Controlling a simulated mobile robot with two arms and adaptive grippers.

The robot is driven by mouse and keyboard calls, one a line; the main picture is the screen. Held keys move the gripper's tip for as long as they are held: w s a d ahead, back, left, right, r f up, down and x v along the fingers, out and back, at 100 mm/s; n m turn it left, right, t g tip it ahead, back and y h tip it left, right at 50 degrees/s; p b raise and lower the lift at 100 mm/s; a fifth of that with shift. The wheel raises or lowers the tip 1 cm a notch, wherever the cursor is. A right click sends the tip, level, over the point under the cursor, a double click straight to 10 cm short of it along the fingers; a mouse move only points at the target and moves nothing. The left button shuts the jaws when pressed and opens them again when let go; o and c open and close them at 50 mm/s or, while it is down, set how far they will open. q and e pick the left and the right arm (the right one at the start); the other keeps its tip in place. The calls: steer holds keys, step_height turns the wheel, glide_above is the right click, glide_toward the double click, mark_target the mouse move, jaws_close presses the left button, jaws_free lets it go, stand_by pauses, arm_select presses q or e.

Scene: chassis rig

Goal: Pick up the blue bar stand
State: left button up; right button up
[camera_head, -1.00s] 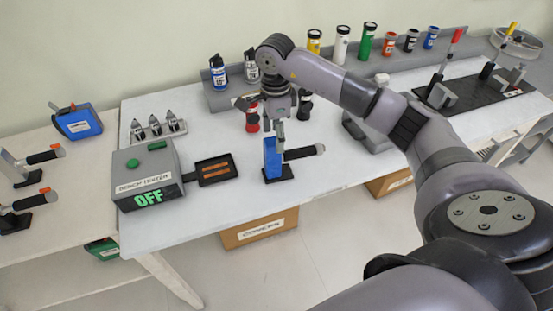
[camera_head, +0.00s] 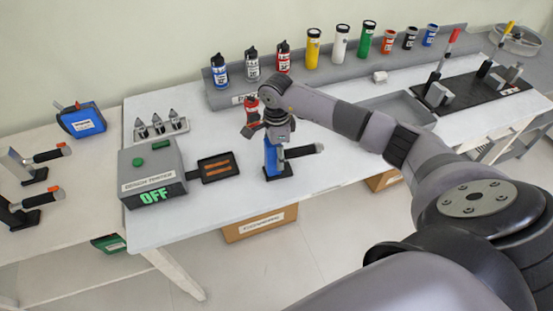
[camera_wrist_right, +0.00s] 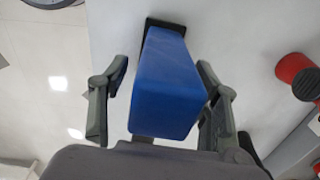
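The blue bar stand (camera_head: 271,160) is upright near the front edge of the white table, on a black base. A dark bar with a light tip juts out from it to the right. My right gripper (camera_head: 273,140) is directly over it, pointing down. In the right wrist view the blue block (camera_wrist_right: 166,85) lies between the two open fingers of the gripper (camera_wrist_right: 163,72). A gap shows at the left finger; the right finger is very close to the block, and I cannot tell if it touches. My left gripper is out of view.
A red-and-black item (camera_head: 251,112) is just behind my gripper. Several bottles line the back shelf (camera_head: 330,75). A cardboard box (camera_head: 260,222) is below the table.

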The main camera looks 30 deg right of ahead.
jaws_close()
stand_by(0.5)
steer(key=shift+r, duration=0.1)
